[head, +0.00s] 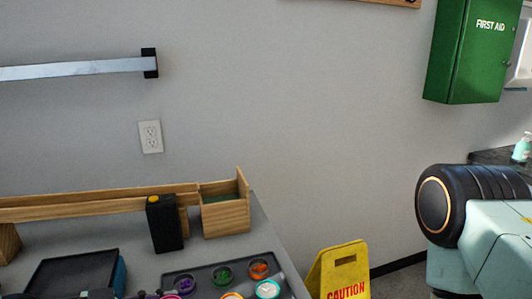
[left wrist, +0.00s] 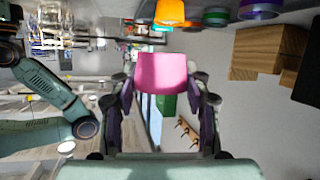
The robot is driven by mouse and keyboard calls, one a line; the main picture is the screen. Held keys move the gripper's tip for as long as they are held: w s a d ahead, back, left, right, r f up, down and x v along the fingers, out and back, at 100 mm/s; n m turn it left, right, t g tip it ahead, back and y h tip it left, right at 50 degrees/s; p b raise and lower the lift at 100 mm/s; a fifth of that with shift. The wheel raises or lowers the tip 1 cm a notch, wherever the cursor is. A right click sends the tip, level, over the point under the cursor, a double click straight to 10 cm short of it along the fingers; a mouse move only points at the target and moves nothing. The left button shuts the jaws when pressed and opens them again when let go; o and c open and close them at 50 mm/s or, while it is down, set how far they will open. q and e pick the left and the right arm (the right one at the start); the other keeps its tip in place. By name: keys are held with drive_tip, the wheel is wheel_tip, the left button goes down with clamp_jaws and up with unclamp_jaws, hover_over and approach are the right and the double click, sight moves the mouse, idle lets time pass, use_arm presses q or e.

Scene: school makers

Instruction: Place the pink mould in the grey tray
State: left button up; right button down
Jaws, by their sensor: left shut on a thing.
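The pink mould (left wrist: 161,74) is held between the purple-padded fingers of my left gripper (left wrist: 163,92) in the left wrist view. That gripper is shut on it. A dark grey tray (head: 211,291) holding several small coloured pots lies on the table at the bottom of the head view, cut off by the frame. My right gripper is out of view; only part of my right arm shows at the right.
A flat black-topped box (head: 72,274) lies left of the tray. A black block with an orange button (head: 164,223) and a wooden holder (head: 226,219) stand behind. A yellow caution sign (head: 340,271) is beyond the table's right edge. A green first aid cabinet (head: 470,50) hangs on the wall.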

use_arm(q)
drive_tip(key=shift+w+a+r+n+t, duration=0.1)
drive_tip(key=shift+a+r+n+t, duration=0.1)
drive_tip(key=shift+a+n+t, duration=0.15)
drive_tip(key=shift+f, duration=0.1)
